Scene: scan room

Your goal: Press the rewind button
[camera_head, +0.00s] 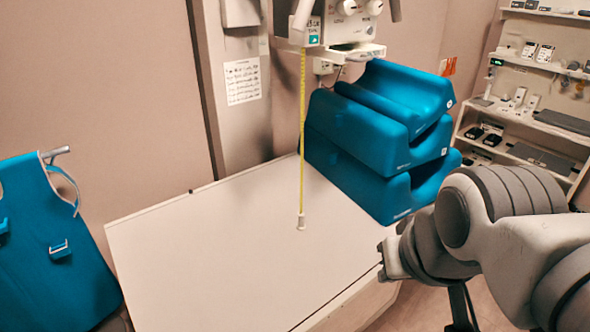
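A yellow measuring tape (303,130) hangs straight down from a white overhead unit (343,25) at the top of the view. Its pale end piece (301,222) is at or just above the white table. The unit's front has a label and a small teal patch (313,40) beside the tape; I cannot tell whether that is the rewind button. No button is clearly readable as rewind. My gripper (386,262) is at the right end of the table, below and to the right of the unit, well apart from it. Its fingers are small and partly hidden, so their opening is unclear.
The white table (200,260) has a bare top. Several blue foam cushions (365,150) are stacked at its back right. A blue apron (50,250) hangs at the left. Shelves (530,110) with small items stand at the far right. A grey column (240,110) rises behind the table.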

